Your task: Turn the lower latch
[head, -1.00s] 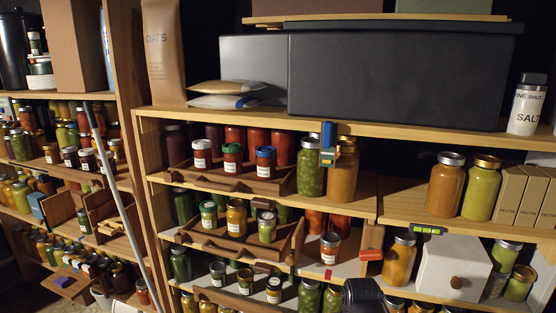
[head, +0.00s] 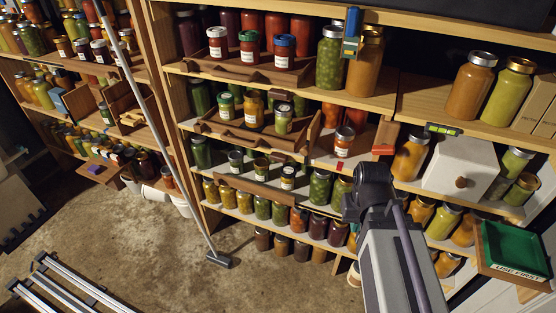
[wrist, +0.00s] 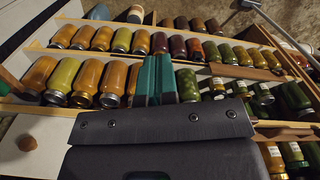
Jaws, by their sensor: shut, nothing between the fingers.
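A red latch (head: 385,140) sits on the front of the shelf divider, left of the white box, in the head view. A second latch (head: 351,30), with a blue handle over a yellowish base, sits higher on the upper shelf edge. My arm's dark wrist (head: 373,183) is below the red latch, apart from it in the picture; my fingers are hidden there. In the wrist view my teal gripper fingers (wrist: 157,65) are together and empty, in front of rows of jars. I cannot make out either latch in the wrist view.
The white box (head: 455,168) with a brown knob (wrist: 27,143) stands beside the red latch. Jars crowd the shelves around my wrist. A green tray (head: 518,252) is at right. Floor (head: 150,230) shows at lower left.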

